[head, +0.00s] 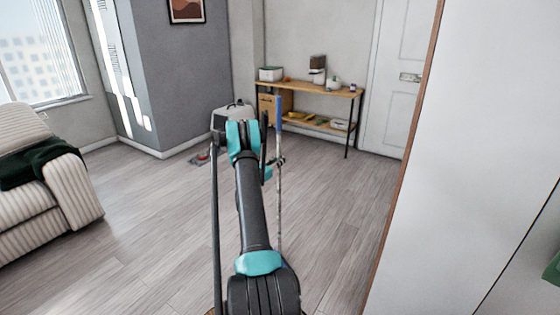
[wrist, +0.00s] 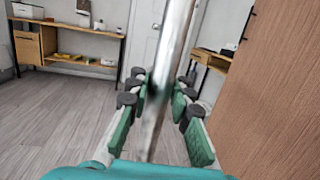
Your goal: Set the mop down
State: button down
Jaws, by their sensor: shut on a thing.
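The mop is in my gripper. In the head view its thin pole (head: 279,185) stands nearly upright, with a blue section at the top, just right of my arm. In the wrist view the metal pole (wrist: 166,75) runs through the picture between the fingers of my gripper (wrist: 164,88), tilted slightly. My gripper (head: 275,163) is shut on the pole. The mop's lower end is not clearly visible in either view.
A wooden console table (head: 318,88) with several items stands by the back wall, near a white door (head: 399,75). A striped sofa (head: 35,185) is at left. A white panel with a brown edge (head: 470,130) is close at right. Open wooden floor (head: 150,220) lies between.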

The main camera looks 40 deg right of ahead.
jog(key=c, duration=1.4)
grip_release()
jog(key=shift+f, duration=0.1)
jog(key=shift+o, duration=0.2)
